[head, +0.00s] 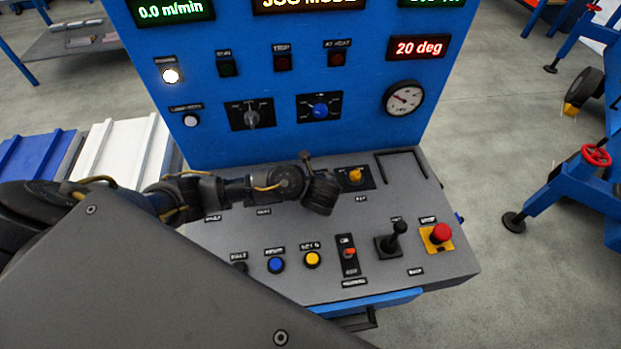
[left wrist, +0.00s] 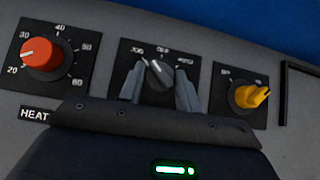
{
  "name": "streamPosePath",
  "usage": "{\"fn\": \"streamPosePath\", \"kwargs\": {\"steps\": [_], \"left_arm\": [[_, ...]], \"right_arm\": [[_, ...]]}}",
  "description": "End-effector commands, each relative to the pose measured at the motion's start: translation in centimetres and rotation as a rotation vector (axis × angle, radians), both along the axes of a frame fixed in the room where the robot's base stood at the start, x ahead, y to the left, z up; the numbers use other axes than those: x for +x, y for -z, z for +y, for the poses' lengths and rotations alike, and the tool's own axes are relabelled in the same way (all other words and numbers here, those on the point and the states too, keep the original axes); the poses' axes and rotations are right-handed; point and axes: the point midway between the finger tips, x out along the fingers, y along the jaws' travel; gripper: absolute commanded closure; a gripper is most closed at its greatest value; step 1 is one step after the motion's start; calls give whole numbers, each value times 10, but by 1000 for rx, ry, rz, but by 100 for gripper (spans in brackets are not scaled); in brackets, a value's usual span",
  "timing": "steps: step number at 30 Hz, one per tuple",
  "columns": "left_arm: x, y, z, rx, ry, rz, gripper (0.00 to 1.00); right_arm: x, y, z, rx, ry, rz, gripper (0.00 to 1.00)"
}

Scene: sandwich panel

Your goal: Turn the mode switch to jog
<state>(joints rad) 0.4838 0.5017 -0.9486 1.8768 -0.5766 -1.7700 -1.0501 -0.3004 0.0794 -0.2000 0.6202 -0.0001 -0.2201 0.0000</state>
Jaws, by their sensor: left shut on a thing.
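The mode switch (left wrist: 160,74) is a dark rotary knob on a black plate, in the middle of the left wrist view. Labels sit around it, with JOG at the upper left. Its light pointer mark leans up and left, towards the JOG side. My left gripper (left wrist: 158,92) is shut on the knob, one finger on each side; in the head view the gripper (head: 318,195) is over the desk and hides the switch. The upper display (head: 310,3) is cut off by the frame top, but its lit text seems to read JOG MODE. My right gripper is not in view.
A red heat knob (left wrist: 42,54) is left of the switch and a yellow knob (left wrist: 252,95) right of it. A black joystick (head: 392,238) and a red mushroom button (head: 441,232) stand nearer the desk's front right. The blue upright panel (head: 350,140) rises behind.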

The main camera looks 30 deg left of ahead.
Motion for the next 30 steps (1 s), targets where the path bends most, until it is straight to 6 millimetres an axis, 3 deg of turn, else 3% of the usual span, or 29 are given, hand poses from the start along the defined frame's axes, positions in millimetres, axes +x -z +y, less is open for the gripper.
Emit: {"fn": "streamPosePath", "kwargs": {"steps": [12, 13, 18, 30], "left_arm": [[0, 1, 0, -1, -8, 0, 89], [0, 1, 0, -1, -7, 1, 65], [0, 1, 0, -1, -7, 1, 45], [-7, -8, -6, -3, -6, 0, 45]], "right_arm": [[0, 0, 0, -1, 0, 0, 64], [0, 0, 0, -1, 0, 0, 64], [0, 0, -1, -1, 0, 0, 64], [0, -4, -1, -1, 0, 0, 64]]}}
